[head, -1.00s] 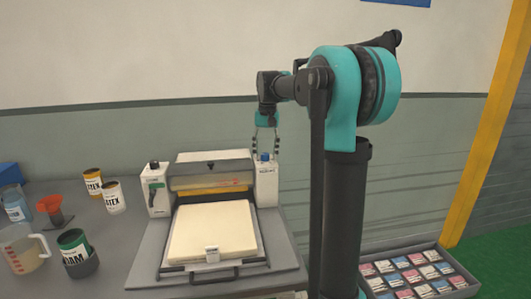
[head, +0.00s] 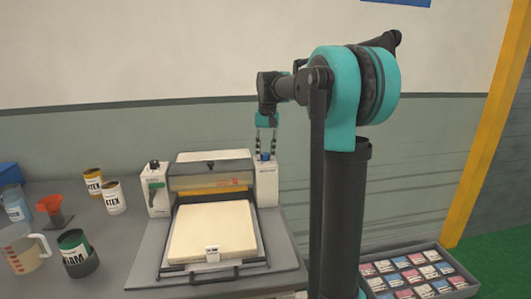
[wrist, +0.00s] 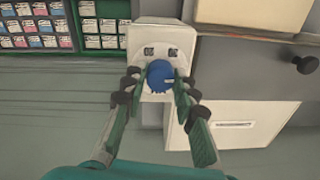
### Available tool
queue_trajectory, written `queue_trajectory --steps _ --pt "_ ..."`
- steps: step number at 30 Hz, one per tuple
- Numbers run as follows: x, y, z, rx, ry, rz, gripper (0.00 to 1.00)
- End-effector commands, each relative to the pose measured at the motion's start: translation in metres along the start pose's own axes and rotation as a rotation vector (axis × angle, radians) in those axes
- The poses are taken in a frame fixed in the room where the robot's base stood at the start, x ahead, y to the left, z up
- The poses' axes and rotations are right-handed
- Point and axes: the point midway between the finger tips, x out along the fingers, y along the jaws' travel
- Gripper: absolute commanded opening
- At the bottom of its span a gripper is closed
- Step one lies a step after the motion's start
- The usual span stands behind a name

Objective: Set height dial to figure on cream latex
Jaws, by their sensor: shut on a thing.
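The blue height dial (wrist: 160,76) sits on top of the white right-hand post of the machine, and it also shows in the head view (head: 265,156). My gripper (wrist: 158,88) points down over the post, with its two fingers closed on the sides of the dial. In the head view my gripper (head: 265,152) is at the top of the post. The cream latex slab (head: 213,231) lies flat on the machine's tray, with a small white label (head: 212,253) at its front edge. The label's writing is too small to read.
Left of the machine stand latex cans (head: 113,197), a green-topped can (head: 76,252), a measuring jug (head: 24,248) and a red funnel (head: 51,207). A tray of colored cards (head: 415,272) lies at lower right.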

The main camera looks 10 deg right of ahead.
Motion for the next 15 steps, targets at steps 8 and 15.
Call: queue_trajectory --steps 8,15 --pt "-0.0002 0.0000 -0.0006 -0.163 -0.007 0.000 0.00" --pt "-0.0003 0.0000 -0.0009 -0.385 -0.016 0.000 0.00"
